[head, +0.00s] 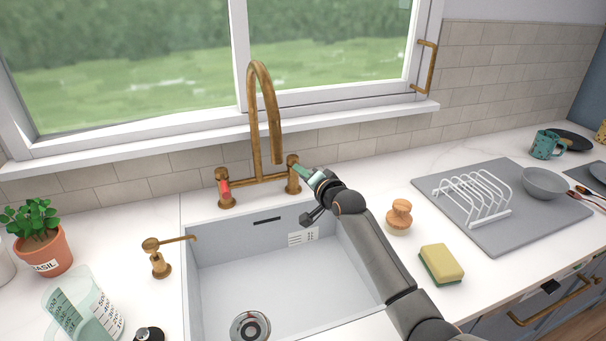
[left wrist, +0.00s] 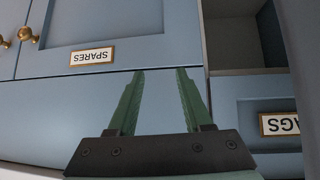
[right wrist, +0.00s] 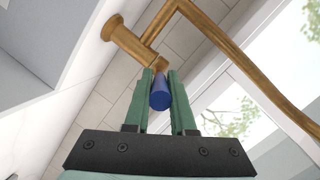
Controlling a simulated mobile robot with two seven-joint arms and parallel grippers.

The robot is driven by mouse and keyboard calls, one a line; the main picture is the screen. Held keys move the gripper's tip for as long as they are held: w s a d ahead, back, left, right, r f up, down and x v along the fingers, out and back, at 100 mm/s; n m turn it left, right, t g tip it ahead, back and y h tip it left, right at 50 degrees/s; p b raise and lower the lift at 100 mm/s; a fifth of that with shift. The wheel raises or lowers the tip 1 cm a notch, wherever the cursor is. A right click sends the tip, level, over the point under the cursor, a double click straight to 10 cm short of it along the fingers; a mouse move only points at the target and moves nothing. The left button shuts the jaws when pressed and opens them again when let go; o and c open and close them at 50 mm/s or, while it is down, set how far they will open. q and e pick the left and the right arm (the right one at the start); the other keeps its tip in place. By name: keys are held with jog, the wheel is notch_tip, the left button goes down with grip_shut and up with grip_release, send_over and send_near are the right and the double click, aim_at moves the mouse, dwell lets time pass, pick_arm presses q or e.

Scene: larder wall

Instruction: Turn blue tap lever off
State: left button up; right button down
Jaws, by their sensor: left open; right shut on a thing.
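In the head view my right gripper (head: 306,175) is at the tap's right post (head: 293,173) and hides the blue lever. My left gripper (left wrist: 158,92) is open and empty, in front of blue cupboard fronts in the left wrist view.
The sink (head: 260,278) lies below the tap. A brass soap dispenser (head: 159,260), a basil pot (head: 43,249) and a measuring jug (head: 85,312) stand to the left. A wooden brush (head: 399,216), a sponge (head: 441,264) and a grey mat (head: 500,235) with a rack lie to the right.

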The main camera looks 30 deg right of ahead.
jog(key=c, duration=0.8)
grip_release()
jog(key=shift+o, duration=0.2)
jog(key=v, duration=1.2)
jog(key=shift+s+r, duration=0.15)
jog(key=shift+s, duration=0.1)
